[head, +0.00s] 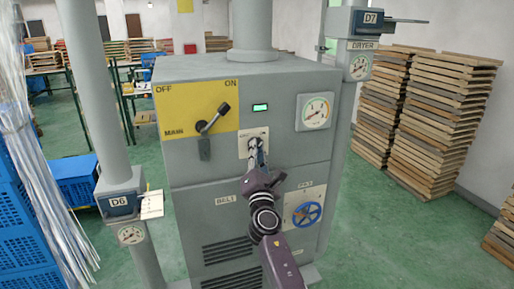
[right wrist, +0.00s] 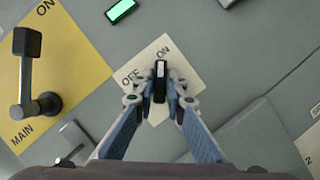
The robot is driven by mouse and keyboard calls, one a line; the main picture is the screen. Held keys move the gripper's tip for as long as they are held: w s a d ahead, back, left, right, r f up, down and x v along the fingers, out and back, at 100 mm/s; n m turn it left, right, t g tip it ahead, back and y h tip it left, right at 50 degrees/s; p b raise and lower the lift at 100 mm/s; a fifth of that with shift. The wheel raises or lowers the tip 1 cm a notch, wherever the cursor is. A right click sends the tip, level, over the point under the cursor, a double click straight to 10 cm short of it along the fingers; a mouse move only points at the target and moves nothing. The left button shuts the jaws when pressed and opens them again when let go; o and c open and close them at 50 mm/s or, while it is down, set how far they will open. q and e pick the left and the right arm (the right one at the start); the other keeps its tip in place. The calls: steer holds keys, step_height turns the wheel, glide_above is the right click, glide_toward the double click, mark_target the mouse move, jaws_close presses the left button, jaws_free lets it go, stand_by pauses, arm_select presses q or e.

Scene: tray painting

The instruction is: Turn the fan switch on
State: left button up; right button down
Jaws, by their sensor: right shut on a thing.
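The fan switch is a small black knob (right wrist: 159,82) on a white plate (right wrist: 180,85) marked OFF and ON, on the front of a grey cabinet (head: 285,80). My right gripper (right wrist: 160,88) is shut on the knob, a fingertip on each side. In the right wrist view the knob's long side runs up the picture, with ON just above it and OFF to its left. My left gripper is out of view.
The main lever (head: 213,118) on a yellow plate (head: 180,105) is up and left of my right gripper. A lit green display (head: 260,107), a gauge (head: 315,111) and a blue handwheel (head: 306,214) are close by. Grey posts (head: 95,80) flank the cabinet.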

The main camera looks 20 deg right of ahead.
steer(key=shift+m+g+h, duration=0.3)
steer(key=shift+m, duration=0.4)
steer(key=c, duration=2)
jaws_free()
steer(key=shift+o, duration=0.2)
steer(key=shift+s, duration=0.15)
steer(key=v, duration=1.1)
steer(key=shift+s+f, duration=0.2)
steer(key=shift+s, duration=0.15)
steer(key=shift+a, duration=0.1)
